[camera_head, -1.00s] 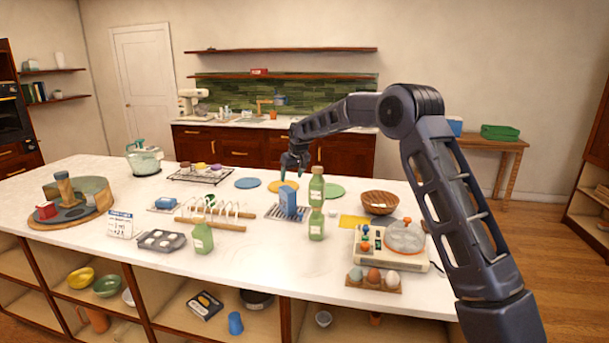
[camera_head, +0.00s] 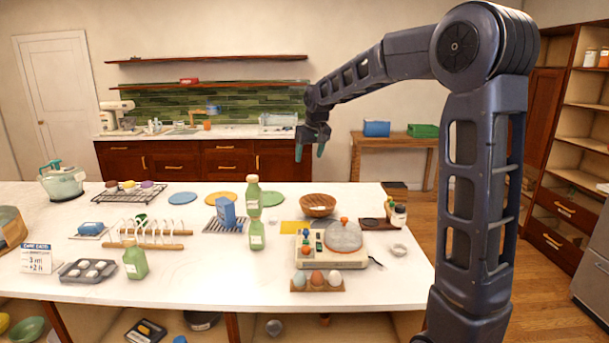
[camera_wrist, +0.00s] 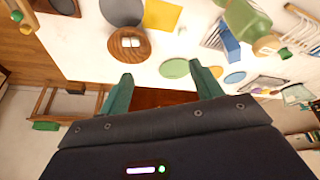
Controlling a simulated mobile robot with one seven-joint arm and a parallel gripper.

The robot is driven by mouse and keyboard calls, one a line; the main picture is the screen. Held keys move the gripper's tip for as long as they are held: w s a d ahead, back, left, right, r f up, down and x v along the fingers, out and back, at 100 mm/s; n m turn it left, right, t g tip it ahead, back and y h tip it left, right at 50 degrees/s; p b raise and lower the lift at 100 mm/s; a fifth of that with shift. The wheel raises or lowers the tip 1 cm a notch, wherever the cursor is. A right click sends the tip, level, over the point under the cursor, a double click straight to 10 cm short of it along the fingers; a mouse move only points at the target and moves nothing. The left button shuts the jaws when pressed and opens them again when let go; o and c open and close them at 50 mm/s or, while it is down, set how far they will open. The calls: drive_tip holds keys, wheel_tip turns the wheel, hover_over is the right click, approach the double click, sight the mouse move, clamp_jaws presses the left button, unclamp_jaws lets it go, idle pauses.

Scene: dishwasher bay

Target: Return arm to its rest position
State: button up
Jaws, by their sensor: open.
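My gripper (camera_head: 310,147) is raised in the air above the far right part of the white island counter (camera_head: 190,278). In the wrist view, the two green fingers of my gripper (camera_wrist: 161,92) are spread apart with nothing between them. My arm stands on the right side of the head view, bent at a high elbow, and reaches left to the gripper. The gripper touches nothing.
Below lie a wooden bowl (camera_head: 318,204), a green bottle (camera_head: 256,233), a blue box (camera_head: 226,211), a kitchen scale-like device (camera_head: 331,257) and an egg holder (camera_head: 318,287). A side table (camera_head: 391,142) stands behind. Floor is open at right.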

drive_tip(key=s+d+r+m, duration=0.1)
drive_tip(key=s+d+r, duration=0.1)
drive_tip(key=s+d, duration=0.8)
drive_tip(key=s+d+f+m, duration=0.1)
drive_tip(key=s+d+f, duration=0.1)
drive_tip(key=s+d, duration=0.3)
drive_tip(key=s+d+f+m+h, duration=0.1)
drive_tip(key=s+d+f+m, duration=0.1)
drive_tip(key=s+d, duration=0.4)
drive_tip(key=s+d+f+m, duration=0.1)
drive_tip(key=s+d+f, duration=0.3)
drive_tip(key=s, duration=1)
drive_tip(key=shift+d+h, duration=0.4)
drive_tip(key=shift+d, duration=0.25)
drive_tip(key=shift+s+f, duration=0.1)
